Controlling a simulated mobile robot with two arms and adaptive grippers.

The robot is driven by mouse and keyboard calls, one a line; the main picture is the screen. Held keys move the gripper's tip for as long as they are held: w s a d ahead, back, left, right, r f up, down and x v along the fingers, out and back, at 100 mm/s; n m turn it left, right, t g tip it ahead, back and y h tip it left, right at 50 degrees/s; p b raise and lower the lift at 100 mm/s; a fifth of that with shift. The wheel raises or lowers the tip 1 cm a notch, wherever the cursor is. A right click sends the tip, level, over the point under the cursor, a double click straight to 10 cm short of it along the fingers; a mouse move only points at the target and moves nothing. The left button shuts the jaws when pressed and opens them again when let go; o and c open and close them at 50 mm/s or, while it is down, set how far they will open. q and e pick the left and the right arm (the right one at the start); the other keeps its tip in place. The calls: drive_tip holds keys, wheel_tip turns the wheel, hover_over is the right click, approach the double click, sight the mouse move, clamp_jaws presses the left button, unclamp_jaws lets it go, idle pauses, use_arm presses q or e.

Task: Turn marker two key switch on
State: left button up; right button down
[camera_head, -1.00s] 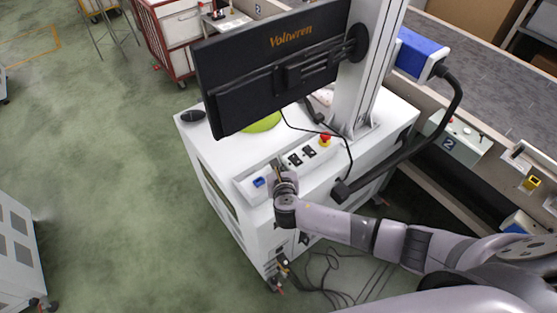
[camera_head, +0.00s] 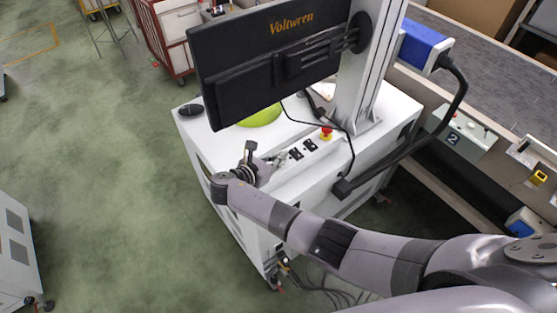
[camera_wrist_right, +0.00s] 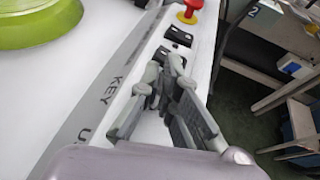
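The white console (camera_head: 195,135) carries a sloping control panel with black rocker switches (camera_head: 302,150) and a red-and-yellow emergency stop button (camera_head: 326,132). In the right wrist view a grey strip reads KEY (camera_wrist_right: 112,82), beside my right gripper. My right gripper (camera_head: 252,155) is at the near left end of the panel. In the right wrist view its fingers (camera_wrist_right: 164,78) stand a little apart, with nothing seen held between them. They hide part of the panel, and I cannot make out the key switch itself. My left gripper is not in view.
A monitor (camera_head: 270,75) overhangs the console on a white post. A green round object (camera_head: 260,116) and a black mouse (camera_head: 191,110) lie on top. A box marked 2 (camera_head: 462,135) sits by the conveyor (camera_head: 480,60) at right.

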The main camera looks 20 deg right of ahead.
drive_tip(key=shift+m+g+h, duration=0.3)
drive_tip(key=shift+m, duration=0.1)
drive_tip(key=c, duration=1.8)
unclamp_jaws()
drive_tip(key=shift+r, duration=0.1)
wheel_tip(320, 180, up, 10)
drive_tip(key=shift+f, duration=0.1)
